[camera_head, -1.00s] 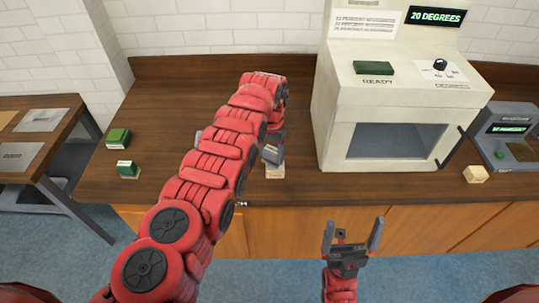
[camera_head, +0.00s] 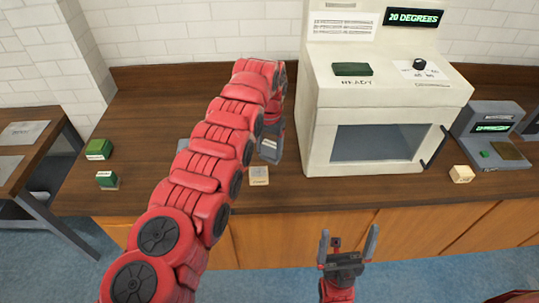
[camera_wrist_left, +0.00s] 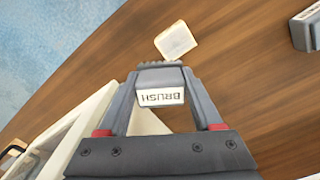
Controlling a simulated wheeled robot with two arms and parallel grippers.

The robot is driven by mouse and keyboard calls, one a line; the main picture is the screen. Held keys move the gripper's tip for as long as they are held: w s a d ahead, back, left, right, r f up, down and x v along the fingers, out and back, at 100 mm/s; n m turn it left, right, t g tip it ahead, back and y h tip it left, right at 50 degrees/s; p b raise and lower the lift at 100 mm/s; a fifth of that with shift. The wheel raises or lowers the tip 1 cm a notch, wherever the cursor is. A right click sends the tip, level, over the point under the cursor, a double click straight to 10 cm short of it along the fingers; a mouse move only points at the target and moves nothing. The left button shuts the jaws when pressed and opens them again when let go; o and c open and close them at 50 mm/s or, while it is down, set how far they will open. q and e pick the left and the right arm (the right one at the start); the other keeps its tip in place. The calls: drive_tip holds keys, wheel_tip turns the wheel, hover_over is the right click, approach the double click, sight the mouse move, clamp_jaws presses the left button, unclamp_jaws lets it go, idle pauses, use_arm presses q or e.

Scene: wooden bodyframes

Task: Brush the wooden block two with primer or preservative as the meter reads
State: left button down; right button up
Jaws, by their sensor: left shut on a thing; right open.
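My left gripper (camera_head: 270,150) is shut on the brush, a grey block-shaped tool with a white label reading BRUSH (camera_wrist_left: 160,97) in the left wrist view. It holds the brush above the counter, just behind and right of a pale wooden block (camera_head: 259,176). That block also shows in the left wrist view (camera_wrist_left: 175,40), apart from the brush. A second pale block (camera_head: 461,174) sits in front of the meter (camera_head: 492,127), whose green display is too small to read. My right gripper (camera_head: 347,247) is open and empty, low in front of the counter.
A white oven (camera_head: 385,115) reading 20 DEGREES stands close right of my left gripper. Two green-topped items (camera_head: 98,149) (camera_head: 107,180) sit at the counter's left. A grey item (camera_wrist_left: 305,30) lies near the block. A side table (camera_head: 40,150) stands at far left.

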sight(270, 146)
use_arm(q)
drive_tip(key=shift+d+r, duration=0.2)
drive_tip(key=shift+r, duration=0.65)
drive_tip(key=shift+a+r, duration=0.15)
drive_tip(key=shift+r, duration=0.55)
